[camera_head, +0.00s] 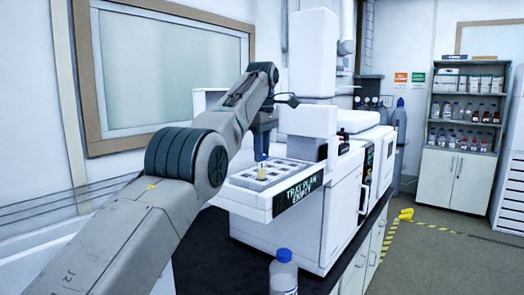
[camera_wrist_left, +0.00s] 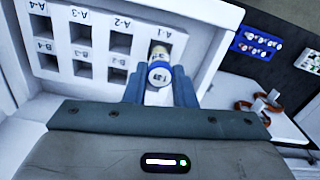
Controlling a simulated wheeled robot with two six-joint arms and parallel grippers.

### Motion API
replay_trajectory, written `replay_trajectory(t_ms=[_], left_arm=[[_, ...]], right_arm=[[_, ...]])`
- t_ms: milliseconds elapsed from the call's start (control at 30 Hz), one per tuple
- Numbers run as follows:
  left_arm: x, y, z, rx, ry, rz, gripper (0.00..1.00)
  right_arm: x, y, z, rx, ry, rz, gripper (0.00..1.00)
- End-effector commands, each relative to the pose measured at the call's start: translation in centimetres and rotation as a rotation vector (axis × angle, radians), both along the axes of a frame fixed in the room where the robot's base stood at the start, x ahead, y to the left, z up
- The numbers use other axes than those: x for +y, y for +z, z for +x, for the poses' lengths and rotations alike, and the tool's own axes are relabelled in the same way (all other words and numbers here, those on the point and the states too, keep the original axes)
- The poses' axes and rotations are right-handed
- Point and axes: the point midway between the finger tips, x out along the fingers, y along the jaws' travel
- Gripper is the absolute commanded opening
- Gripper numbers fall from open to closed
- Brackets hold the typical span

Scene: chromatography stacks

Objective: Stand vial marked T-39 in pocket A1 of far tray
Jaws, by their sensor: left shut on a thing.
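My left gripper (camera_head: 262,152) is shut on a vial (camera_head: 261,172) over the white pocketed tray (camera_head: 238,183). In the left wrist view the vial (camera_wrist_left: 159,72) stands between the fingers of the left gripper (camera_wrist_left: 160,90), with a blue-rimmed white cap toward the camera. Its small cap marking is hard to read. The vial's yellowish far part lines up with the pocket beside the A-1 label (camera_wrist_left: 165,31); I cannot tell how deep it sits. The tray's other visible pockets look empty. The gripper and vial hide B-1. My right gripper is not in view.
A white instrument (camera_head: 330,200) stands right behind the tray, close to the arm. A blue-capped bottle (camera_head: 284,272) stands at the front of the dark bench. In the wrist view, a blue rack of vials (camera_wrist_left: 256,44) and reddish ring-shaped things (camera_wrist_left: 259,105) lie at the right.

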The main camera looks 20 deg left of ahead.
Motion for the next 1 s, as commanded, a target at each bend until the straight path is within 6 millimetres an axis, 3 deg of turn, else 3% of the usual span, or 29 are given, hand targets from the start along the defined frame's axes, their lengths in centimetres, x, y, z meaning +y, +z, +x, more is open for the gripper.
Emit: replay_trajectory(t_ms=[500, 1000], left_arm=[[0.0, -2.0, 0.0, 0.000, 0.000, 0.000, 0.02], [0.0, -2.3, 0.0, 0.000, 0.000, 0.000, 0.02]], right_arm=[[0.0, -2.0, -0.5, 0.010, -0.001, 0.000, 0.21], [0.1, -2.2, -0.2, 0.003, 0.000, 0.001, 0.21]])
